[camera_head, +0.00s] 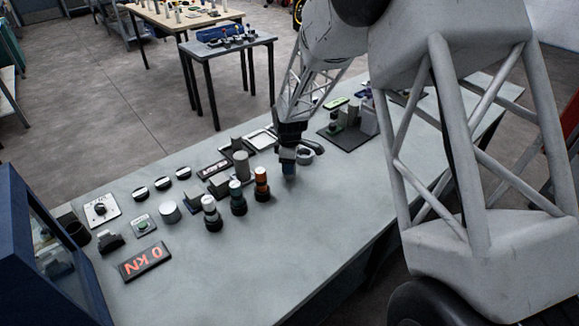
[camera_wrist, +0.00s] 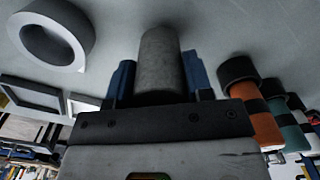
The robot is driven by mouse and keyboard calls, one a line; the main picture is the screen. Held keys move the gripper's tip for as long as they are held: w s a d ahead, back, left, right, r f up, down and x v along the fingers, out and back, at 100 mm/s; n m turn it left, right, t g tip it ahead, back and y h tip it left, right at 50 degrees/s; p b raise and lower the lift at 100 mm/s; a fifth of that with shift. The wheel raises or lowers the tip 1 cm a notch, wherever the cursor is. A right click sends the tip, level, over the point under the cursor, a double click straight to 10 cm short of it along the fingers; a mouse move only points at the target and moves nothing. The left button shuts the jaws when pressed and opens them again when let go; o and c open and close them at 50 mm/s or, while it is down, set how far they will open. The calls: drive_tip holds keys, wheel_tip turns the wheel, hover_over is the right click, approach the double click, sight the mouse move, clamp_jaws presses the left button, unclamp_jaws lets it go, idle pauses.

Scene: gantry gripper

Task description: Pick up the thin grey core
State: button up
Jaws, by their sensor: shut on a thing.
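The thin grey core (camera_wrist: 160,62) is a plain grey cylinder in the middle of the wrist view. It is between the two blue fingers of my gripper (camera_wrist: 157,82), which is shut on it. In the head view my gripper (camera_head: 288,168) points down low over the bench, and its fingers mostly hide the core. I cannot tell whether the core touches the bench top.
On the bench (camera_head: 215,265), a thicker grey cylinder (camera_head: 241,164) and an orange-and-black cylinder (camera_head: 261,183) stand left of my gripper. A grey ring (camera_wrist: 83,25) lies close by. A dark board with blocks (camera_head: 346,138) is at right. The front of the bench is clear.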

drive_tip(key=r, duration=0.2)
drive_tip(key=shift+s+d+r, duration=0.1)
drive_tip(key=shift+s+r, duration=0.2)
drive_tip(key=shift+s, duration=0.1)
drive_tip(key=s+d, duration=0.2)
drive_tip(key=s, duration=0.5)
drive_tip(key=s+d+r, duration=0.1)
drive_tip(key=s+d, duration=0.1)
drive_tip(key=s, duration=0.5)
drive_tip(key=shift+s+d+r, duration=0.15)
drive_tip(key=shift+s+d, duration=0.05)
drive_tip(key=shift+d, duration=0.15)
drive_tip(key=shift+w, duration=0.1)
drive_tip(key=w+r, duration=0.2)
drive_tip(key=w, duration=1)
drive_tip(key=w+r, duration=0.2)
drive_tip(key=w, duration=1.1)
drive_tip(key=shift+w+a+r, duration=0.15)
drive_tip(key=shift+a+r, duration=0.05)
drive_tip(key=shift+r, duration=0.1)
drive_tip(key=shift+f, duration=0.1)
drive_tip(key=shift+f, duration=2.45)
drive_tip(key=shift+f, duration=0.65)
